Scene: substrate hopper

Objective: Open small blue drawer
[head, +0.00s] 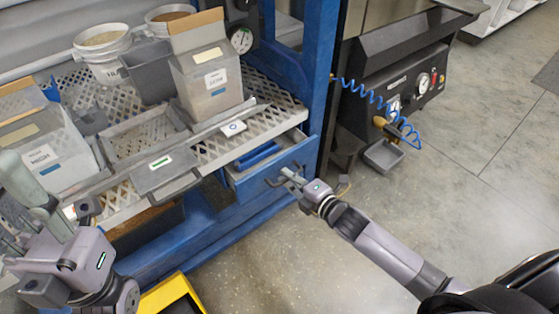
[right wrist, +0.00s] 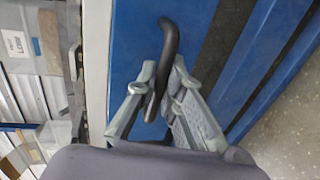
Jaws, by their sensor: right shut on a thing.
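The small blue drawer (head: 249,184) is in the blue frame under the right end of the perforated shelf. It stands partly pulled out, and blue items (head: 258,155) lie inside it. My right gripper (head: 286,177) is at the drawer's front. In the right wrist view, the right gripper (right wrist: 163,78) is shut on the dark bar handle (right wrist: 169,38) of the blue front (right wrist: 135,40). The handle's lower end is partly hidden between the fingers. My left gripper (head: 40,205) is at the left edge, away from the drawer, and its jaw gap is unclear.
The shelf (head: 285,112) above holds clear bins (head: 210,80), white buckets (head: 103,50) and a grey tray (head: 140,137). A yellow object (head: 170,297) stands on the floor at the bottom. A dark machine (head: 395,85) with a coiled blue hose stands right. Floor in front is open.

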